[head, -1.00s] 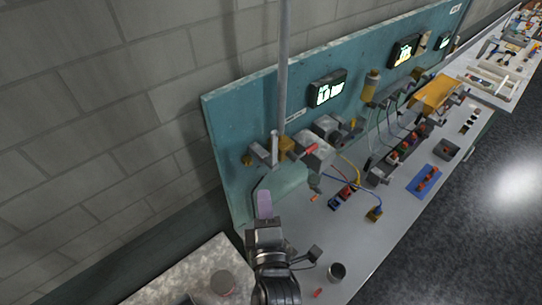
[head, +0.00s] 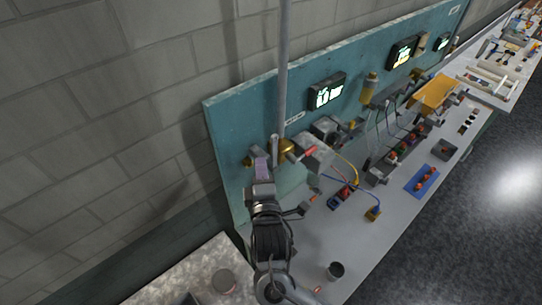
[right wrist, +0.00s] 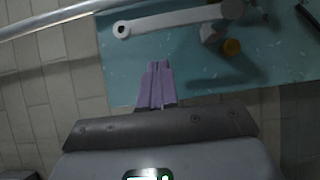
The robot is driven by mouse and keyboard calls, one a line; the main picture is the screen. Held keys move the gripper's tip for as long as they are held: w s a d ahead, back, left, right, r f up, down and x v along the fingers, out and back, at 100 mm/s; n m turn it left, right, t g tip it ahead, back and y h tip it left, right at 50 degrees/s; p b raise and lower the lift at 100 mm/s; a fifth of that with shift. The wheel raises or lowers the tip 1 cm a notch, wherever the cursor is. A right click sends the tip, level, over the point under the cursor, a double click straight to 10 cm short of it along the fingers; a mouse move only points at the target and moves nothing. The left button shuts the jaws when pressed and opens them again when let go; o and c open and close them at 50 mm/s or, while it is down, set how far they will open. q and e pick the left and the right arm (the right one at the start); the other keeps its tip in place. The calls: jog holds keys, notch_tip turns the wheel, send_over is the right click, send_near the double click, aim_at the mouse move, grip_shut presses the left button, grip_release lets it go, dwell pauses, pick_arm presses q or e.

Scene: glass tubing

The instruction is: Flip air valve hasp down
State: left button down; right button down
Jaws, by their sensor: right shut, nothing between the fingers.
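My right gripper (head: 262,168) is shut and empty, its purple fingers raised in front of the teal panel (head: 230,120) beside the brass valve fitting (head: 287,146). A grey lever (head: 274,150) stands just right of the fingertips and is partly hidden by them. In the right wrist view my shut fingers (right wrist: 157,84) point toward a pale grey lever arm (right wrist: 170,20) with a hole in its left end; I take this for the air valve hasp. A gap shows between fingertips and lever. An orange knob (right wrist: 231,47) sits to the right. My left gripper is out of view.
A grey vertical pipe (head: 283,70) rises past the valve. Grey blocks with a red part (head: 312,151) and blue and yellow tubes lie right of it. The wall left of the panel is clear.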

jog(key=w+d+p, duration=0.1)
jog(key=w+d, duration=0.1)
jog(key=shift+w+d, duration=0.3)
jog(key=shift+w, duration=0.05)
